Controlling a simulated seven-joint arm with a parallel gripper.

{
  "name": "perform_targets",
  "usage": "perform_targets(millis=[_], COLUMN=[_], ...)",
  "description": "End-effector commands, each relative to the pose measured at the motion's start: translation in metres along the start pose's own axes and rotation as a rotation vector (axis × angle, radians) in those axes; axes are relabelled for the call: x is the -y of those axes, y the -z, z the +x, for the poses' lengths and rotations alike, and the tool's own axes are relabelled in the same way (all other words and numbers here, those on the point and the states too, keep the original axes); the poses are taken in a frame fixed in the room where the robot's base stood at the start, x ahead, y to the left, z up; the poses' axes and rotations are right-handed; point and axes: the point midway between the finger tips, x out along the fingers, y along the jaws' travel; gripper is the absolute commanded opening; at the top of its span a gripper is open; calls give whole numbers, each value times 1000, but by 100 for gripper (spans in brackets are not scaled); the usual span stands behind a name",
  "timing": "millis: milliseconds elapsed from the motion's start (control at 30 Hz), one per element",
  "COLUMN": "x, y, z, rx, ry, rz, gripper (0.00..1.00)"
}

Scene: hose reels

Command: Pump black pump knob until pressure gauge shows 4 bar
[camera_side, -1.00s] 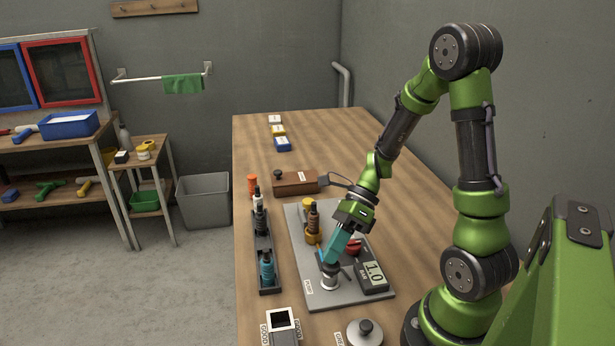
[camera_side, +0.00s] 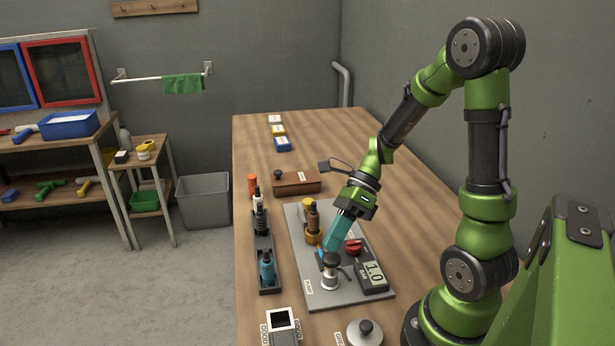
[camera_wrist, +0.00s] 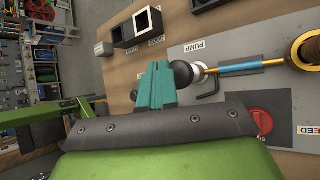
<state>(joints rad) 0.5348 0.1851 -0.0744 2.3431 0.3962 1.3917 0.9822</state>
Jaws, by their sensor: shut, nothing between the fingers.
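The black pump knob (camera_side: 330,259) stands raised on top of a silver pump body (camera_side: 330,280) on the grey plate (camera_side: 318,296). The knob also shows in the wrist view (camera_wrist: 181,74), right beside my fingertips. My gripper (camera_side: 333,246) is shut and empty, its teal fingers just above the knob; I cannot tell if they touch it. In the wrist view the gripper (camera_wrist: 157,82) shows its fingers together. The pressure gauge (camera_side: 374,274) reads 1.0 bar.
A red knob (camera_side: 353,246) sits on the plate behind the gauge. A black rack (camera_side: 267,278) with bottles lies left of the plate. A lidded round part (camera_side: 364,331) is at the front.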

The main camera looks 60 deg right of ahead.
Motion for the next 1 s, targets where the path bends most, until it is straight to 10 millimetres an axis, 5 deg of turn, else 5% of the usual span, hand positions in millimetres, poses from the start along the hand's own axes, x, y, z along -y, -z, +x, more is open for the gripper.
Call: perform_targets(millis=[600, 1000], x=[-22, -25], y=[-23, -25], z=[-32, -35], rx=[1, 0], ry=[3, 0], rz=[-4, -1], gripper=[0, 0])
